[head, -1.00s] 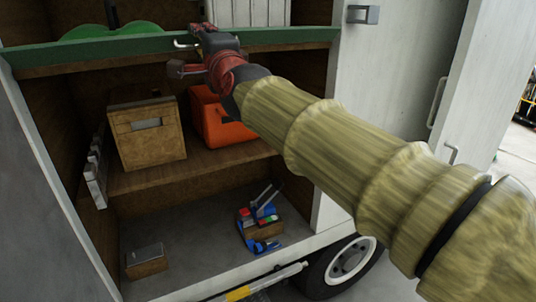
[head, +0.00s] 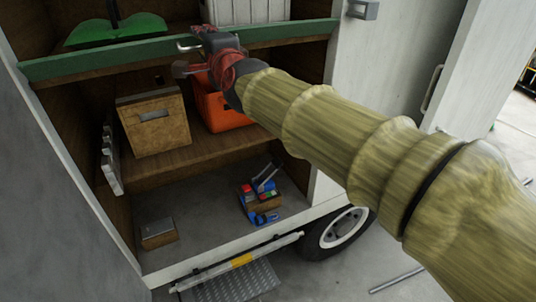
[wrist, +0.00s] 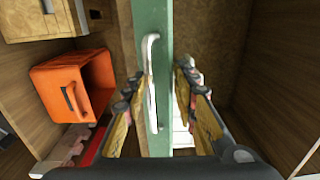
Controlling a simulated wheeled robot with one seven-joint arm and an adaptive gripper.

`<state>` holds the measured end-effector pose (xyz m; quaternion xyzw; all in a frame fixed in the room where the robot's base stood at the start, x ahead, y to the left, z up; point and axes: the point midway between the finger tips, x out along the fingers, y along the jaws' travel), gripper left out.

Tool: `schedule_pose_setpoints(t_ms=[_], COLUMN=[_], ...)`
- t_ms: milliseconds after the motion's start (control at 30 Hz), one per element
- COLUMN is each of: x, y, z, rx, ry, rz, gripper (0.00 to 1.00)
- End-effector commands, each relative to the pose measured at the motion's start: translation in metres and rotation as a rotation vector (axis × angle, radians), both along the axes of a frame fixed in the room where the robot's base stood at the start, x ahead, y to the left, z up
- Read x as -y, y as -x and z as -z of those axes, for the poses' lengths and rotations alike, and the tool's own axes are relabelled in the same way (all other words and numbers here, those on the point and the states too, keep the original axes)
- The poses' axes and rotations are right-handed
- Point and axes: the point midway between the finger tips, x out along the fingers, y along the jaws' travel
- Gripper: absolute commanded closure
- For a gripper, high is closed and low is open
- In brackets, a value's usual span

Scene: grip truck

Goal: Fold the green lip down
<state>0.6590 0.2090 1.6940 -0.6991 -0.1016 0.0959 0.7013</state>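The green lip (head: 100,61) is a long bar along the front edge of the upper shelf, standing upright. It runs up and down the middle of the wrist view (wrist: 166,25). A silver handle (wrist: 151,80) is fixed to it and also shows in the head view (head: 187,47). My gripper (head: 193,48) is at the lip by this handle. In the wrist view, the fingers of my gripper (wrist: 157,92) are apart, one on each side of the lip and handle. I cannot see either finger pressing on them.
An orange crate (head: 222,115) and a brown box (head: 155,130) stand on the shelf below the lip. A green object (head: 115,30) and a white crate (head: 247,11) are above. A blue-and-red tool box (head: 262,200) is on the compartment floor. An open white door stands at right.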

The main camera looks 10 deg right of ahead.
Motion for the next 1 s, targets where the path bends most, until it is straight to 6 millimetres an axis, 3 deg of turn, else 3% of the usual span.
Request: schedule_pose_setpoints(t_ms=[1000], x=[-0.0015], y=[-0.006], z=[-0.0138], rx=[-0.162], ry=[0.047], rz=[0.001], gripper=[0.73])
